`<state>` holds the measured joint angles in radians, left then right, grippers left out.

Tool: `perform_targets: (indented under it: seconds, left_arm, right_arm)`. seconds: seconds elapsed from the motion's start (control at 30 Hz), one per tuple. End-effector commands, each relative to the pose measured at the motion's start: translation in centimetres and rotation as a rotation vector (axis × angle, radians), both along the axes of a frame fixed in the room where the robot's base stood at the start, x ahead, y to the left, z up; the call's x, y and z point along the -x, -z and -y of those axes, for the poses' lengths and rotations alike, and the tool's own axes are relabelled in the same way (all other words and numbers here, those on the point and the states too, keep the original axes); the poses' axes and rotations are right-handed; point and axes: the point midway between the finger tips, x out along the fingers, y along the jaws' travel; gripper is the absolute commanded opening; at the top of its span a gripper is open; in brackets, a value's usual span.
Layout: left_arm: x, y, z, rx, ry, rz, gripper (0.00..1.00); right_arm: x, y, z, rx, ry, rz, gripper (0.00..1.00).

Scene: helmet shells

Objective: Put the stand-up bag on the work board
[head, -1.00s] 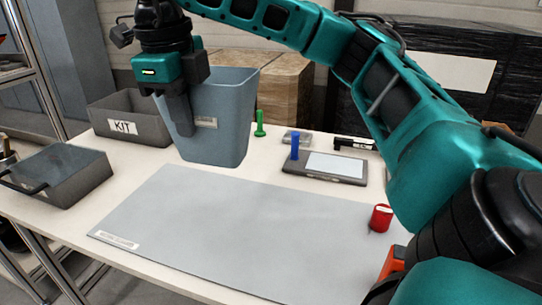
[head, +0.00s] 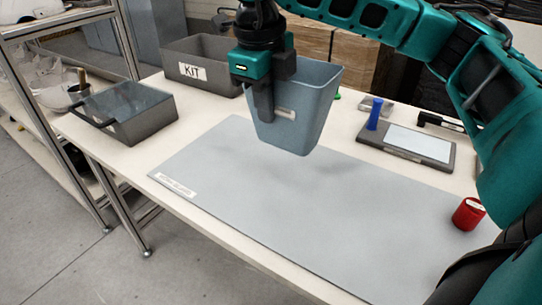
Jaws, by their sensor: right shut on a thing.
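The stand-up bag (head: 305,112) is a blue-grey, open-topped, tapered container with a pale label, roughly upright in the head view. My right gripper (head: 264,104) is shut on its left side wall, one dark finger outside; the other finger is mostly hidden. The bag hangs over the far part of the grey work board (head: 290,205), with a soft shadow on the board; it looks clear of the surface. The board lies flat on the pale table with a label at its left corner. My left gripper is out of view.
A grey KIT box (head: 205,72) and a lidded grey box (head: 133,112) stand at the left. A blue-handled tool (head: 375,113) stands by a grey tray (head: 406,146). A red cup (head: 468,214) is at the board's right end. The board's middle is bare.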

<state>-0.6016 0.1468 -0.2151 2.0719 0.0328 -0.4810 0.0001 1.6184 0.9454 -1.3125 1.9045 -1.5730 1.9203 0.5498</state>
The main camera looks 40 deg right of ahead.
Motion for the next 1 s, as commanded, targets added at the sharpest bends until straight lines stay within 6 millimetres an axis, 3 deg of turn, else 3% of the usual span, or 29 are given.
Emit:
perform_targets:
  seconds: [0.03, 0.2, 0.47, 0.67, 1.0]
  left_arm:
    - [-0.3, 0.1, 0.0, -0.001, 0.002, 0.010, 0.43]
    - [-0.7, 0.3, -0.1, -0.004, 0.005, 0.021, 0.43]
    - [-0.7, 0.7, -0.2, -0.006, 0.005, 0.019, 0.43]
    - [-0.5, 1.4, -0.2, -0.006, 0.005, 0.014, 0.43]
    - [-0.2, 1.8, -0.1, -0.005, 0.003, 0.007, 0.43]
  right_arm:
    - [0.1, 1.6, 0.0, 0.001, 0.000, -0.004, 0.00]
    - [0.1, 4.7, 0.0, 0.000, -0.001, -0.002, 0.00]
    - [0.0, 6.7, 0.0, -0.001, 0.000, -0.001, 0.00]
    - [0.1, 9.7, 0.0, 0.000, 0.000, -0.002, 0.00]
    - [0.0, 10.1, 0.0, 0.000, 0.000, 0.000, 0.00]
